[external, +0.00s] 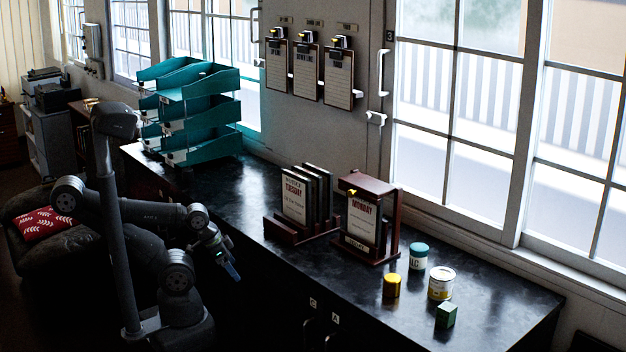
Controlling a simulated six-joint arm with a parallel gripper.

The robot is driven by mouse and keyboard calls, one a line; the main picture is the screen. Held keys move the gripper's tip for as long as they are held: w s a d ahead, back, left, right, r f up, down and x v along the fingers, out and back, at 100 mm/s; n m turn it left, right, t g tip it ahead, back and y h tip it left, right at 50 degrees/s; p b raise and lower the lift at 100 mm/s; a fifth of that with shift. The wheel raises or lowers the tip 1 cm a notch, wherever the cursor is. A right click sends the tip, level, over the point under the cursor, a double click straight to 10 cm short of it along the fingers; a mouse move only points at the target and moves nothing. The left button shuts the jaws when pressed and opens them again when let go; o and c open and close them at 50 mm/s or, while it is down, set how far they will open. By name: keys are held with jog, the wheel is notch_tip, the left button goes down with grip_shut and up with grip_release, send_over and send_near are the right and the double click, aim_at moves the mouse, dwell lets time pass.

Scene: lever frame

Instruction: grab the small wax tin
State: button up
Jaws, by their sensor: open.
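Several small containers stand at the right end of the black counter. No readable label shows which one is the wax tin. My gripper (233,271) is open, tilted down at the counter's front side, well left of the containers. It touches none of them, and its fingers look small and dark.
A wooden frame (391,227) holds a MONDAY card and has a small yellow piece near its top. A card rack (284,233) stands left of it. Teal trays (205,114) are stacked farther back. Bare counter (330,288) lies in front of the frame.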

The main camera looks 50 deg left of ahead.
jog(key=w+d+r+m, duration=0.2)
jog(key=w+d+r, duration=0.7)
jog(key=r, duration=0.4)
notch_tip(320, 180, up, 9)
jog(key=m+g+h, duration=0.2)
jog(key=m+g, duration=0.1)
jog(key=m, duration=0.2)
send_over(444, 283)
jog(key=a, duration=0.7)
jog(key=x, duration=1.6)
jog(key=shift+w+a+f, duration=0.1)
jog(key=shift+a+f, duration=0.2)
jog(key=shift+f, duration=0.1)
jog(key=shift+r, duration=0.1)
jog(key=c, duration=1.3)
